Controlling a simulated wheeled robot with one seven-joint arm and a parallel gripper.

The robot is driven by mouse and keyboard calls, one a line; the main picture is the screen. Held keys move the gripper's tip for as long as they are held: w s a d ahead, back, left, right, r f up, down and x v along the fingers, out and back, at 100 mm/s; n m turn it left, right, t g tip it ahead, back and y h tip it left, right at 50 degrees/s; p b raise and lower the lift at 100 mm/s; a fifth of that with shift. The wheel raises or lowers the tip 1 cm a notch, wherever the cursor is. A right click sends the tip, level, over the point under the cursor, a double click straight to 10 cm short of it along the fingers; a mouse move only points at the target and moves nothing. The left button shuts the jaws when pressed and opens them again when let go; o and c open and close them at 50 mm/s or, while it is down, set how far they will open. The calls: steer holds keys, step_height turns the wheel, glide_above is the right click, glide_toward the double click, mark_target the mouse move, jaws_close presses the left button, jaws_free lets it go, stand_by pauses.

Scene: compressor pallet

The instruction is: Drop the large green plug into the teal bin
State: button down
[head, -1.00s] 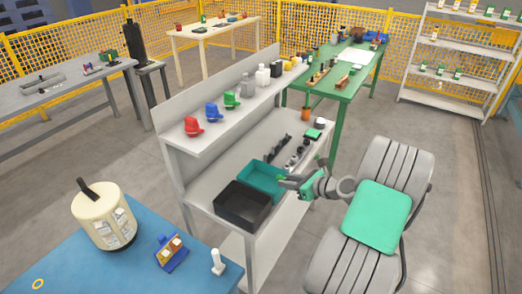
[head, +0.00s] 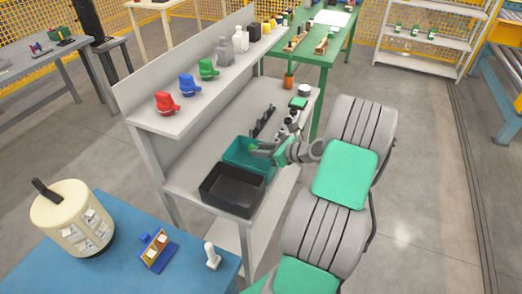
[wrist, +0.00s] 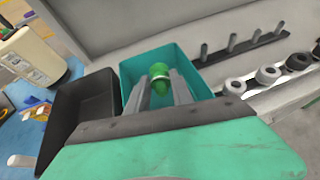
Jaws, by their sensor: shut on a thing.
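The large green plug (wrist: 159,74) is held between the fingertips of my gripper (wrist: 163,88) in the wrist view. The plug shows over the inside of the teal bin (wrist: 194,57); its height above the bin floor cannot be told. In the head view my gripper (head: 262,149) reaches from the right over the teal bin (head: 232,152), with only a bit of green (head: 254,147) visible at its tip.
A black bin (head: 232,190) stands directly beside the teal bin, nearer the front. Red, blue and green parts (head: 208,69) sit on the upper shelf. A dark rack with pegs (wrist: 240,47) and several round parts (wrist: 267,75) lie beyond the teal bin.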

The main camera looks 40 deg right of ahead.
steer(key=shift+f, duration=0.15)
steer(key=c, duration=1)
jaws_free()
steer(key=shift+c, duration=0.2)
steer(key=v, duration=0.8)
